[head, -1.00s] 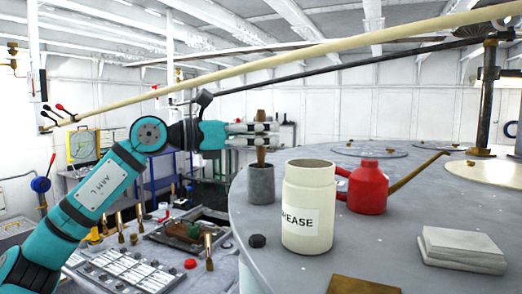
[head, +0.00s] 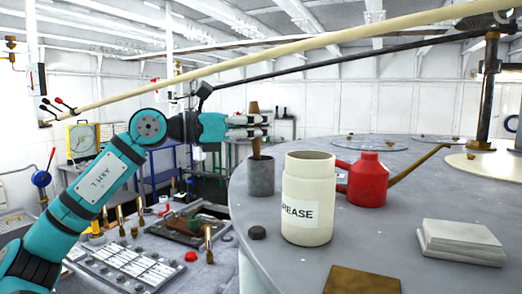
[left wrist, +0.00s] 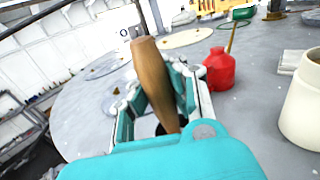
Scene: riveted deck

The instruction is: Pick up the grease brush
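The grease brush (head: 254,107) shows as a brown wooden handle standing in a grey cup (head: 261,178) near the left edge of the round deck. The handle leans slightly left, and its lower end is hidden in the cup. My left gripper (head: 266,127) is around the handle above the cup. In the left wrist view, the fingers (left wrist: 157,92) close in on both sides of the handle (left wrist: 153,75) and appear to touch it. My right gripper is not in view.
A cream grease jar (head: 309,200) stands right of the cup, with a red oil can (head: 367,180) behind it. A black knob (head: 257,233), a pale stacked block (head: 460,242) and a brass plate (head: 361,281) lie on the deck (head: 400,215).

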